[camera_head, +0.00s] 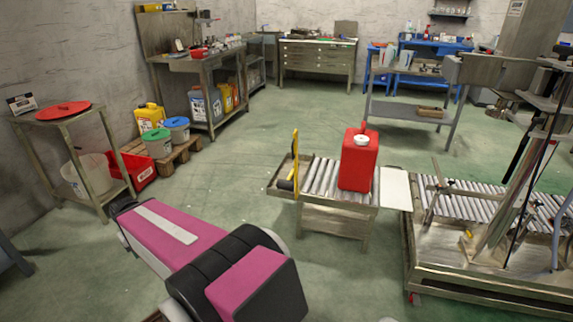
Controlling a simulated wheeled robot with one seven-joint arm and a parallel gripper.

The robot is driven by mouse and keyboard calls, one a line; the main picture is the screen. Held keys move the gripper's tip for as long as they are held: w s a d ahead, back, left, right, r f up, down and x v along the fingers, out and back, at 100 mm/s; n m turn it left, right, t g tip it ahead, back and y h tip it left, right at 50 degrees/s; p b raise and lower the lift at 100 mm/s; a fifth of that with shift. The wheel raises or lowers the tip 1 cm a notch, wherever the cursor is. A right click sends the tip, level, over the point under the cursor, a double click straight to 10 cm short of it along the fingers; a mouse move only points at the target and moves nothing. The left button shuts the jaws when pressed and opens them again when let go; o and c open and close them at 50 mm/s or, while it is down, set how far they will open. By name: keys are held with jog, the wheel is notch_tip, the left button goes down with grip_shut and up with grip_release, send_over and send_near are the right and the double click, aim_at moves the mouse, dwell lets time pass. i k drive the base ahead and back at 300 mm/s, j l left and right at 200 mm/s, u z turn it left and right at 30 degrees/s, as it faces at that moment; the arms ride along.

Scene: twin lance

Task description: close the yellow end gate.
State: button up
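The yellow end gate (296,160) is a narrow yellow bar at the left part of a short roller conveyor (322,178), seen nearly edge-on and rising above the rollers. A short black cylinder (286,185) sits at its lower left. I cannot tell from this angle whether the gate is fully across the rollers. A red canister (358,165) with a white cap stands upright on the rollers, right of the gate and apart from it. My pink and black arm crosses the lower left foreground; my gripper is out of view.
A white plate (396,190) bridges to a longer roller conveyor (465,205) with a frame at right. A metal tray (284,177) forms the conveyor's left end. Buckets on a pallet (190,150) and a side table (62,118) stand at left. Green floor is clear between.

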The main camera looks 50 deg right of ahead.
aim_at(295, 143)
jog(key=i+j+z, duration=0.1)
jog(key=i+z, duration=0.35)
jog(key=i+j+z, duration=0.25)
jog(key=z, duration=0.15)
jog(key=i+j+z, duration=0.6)
jog(key=j+z, duration=0.3)
jog(key=i+j+z, duration=0.15)
jog(key=z, duration=0.35)
jog(key=i+j+z, duration=0.15)
jog(key=j+z, duration=0.15)
jog(key=z, duration=0.2)
jog(key=j+z, duration=0.3)
jog(key=z, duration=0.2)
jog(key=j+z, duration=0.35)
jog(key=z, duration=0.15)
jog(key=j+z, duration=0.5)
jog(key=j, duration=0.25)
